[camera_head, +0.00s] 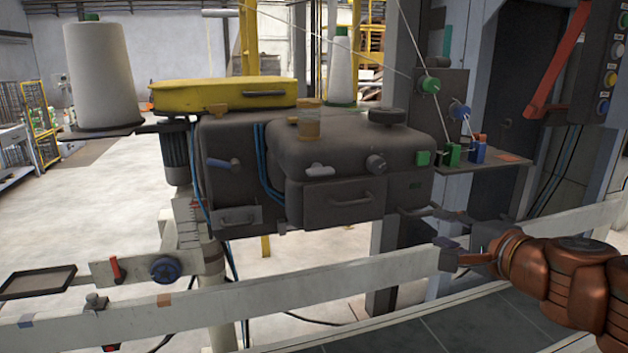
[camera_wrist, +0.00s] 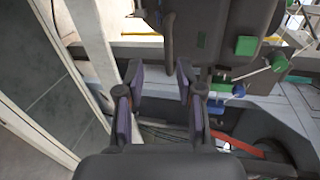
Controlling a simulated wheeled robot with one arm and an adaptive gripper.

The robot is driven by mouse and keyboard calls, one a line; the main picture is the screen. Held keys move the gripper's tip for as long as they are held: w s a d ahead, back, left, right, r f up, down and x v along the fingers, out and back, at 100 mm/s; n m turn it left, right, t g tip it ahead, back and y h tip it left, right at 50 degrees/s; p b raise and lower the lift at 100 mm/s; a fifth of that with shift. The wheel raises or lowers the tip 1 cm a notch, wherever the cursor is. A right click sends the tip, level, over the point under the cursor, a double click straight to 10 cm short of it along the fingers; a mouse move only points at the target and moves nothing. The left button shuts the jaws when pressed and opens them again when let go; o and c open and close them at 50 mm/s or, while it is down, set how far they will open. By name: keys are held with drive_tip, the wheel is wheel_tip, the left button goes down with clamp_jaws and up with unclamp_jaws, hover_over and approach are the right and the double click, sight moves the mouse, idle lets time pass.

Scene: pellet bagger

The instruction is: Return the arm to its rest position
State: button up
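My arm enters at the right of the head view as copper-coloured links. My gripper (camera_head: 436,228) is at its end, pointing left, just right of and below the sewing machine head (camera_head: 350,165). In the wrist view my gripper (camera_wrist: 160,82) shows two fingers with dark purple pads set well apart. Nothing is held between them. The dark machine body (camera_wrist: 235,25) lies beyond the fingers in that view. I cannot tell the exact clearance between the fingers and the machine.
A pale rail (camera_head: 300,300) runs across below the machine and my gripper. A small shelf (camera_head: 500,160) with green and blue thread guides stands behind the gripper. A control panel (camera_head: 603,60) with a red lever (camera_head: 560,65) is at upper right. White thread cones (camera_head: 100,75) stand behind.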

wheel_tip(320, 180, up, 6)
drive_tip(key=s+p, duration=0.1)
drive_tip(key=p, duration=0.3)
drive_tip(key=s+a+f+n+g+y+p, duration=0.1)
drive_tip(key=s+a+f+n+g+p, duration=0.1)
drive_tip(key=s+a+f+n+g, duration=0.45)
drive_tip(key=s+a+f+n+g+y+p, duration=0.25)
drive_tip(key=a+f+n, duration=0.2)
drive_tip(key=a, duration=0.45)
drive_tip(key=s+d+f+n+g+h+p, duration=0.1)
drive_tip(key=s+d+f+n+g+h, duration=0.1)
drive_tip(key=s, duration=0.6)
drive_tip(key=s+d+f+n+g+h+p, duration=0.2)
drive_tip(key=s+d+f+g+h, duration=0.2)
drive_tip(key=s, duration=0.5)
drive_tip(key=shift+s+d+f+n+g+h, duration=0.15)
drive_tip(key=shift+d+f+n+g+h, duration=0.3)
drive_tip(key=shift+d+g, duration=0.5)
drive_tip(key=shift+d+r, duration=0.1)
drive_tip(key=shift+r, duration=0.05)
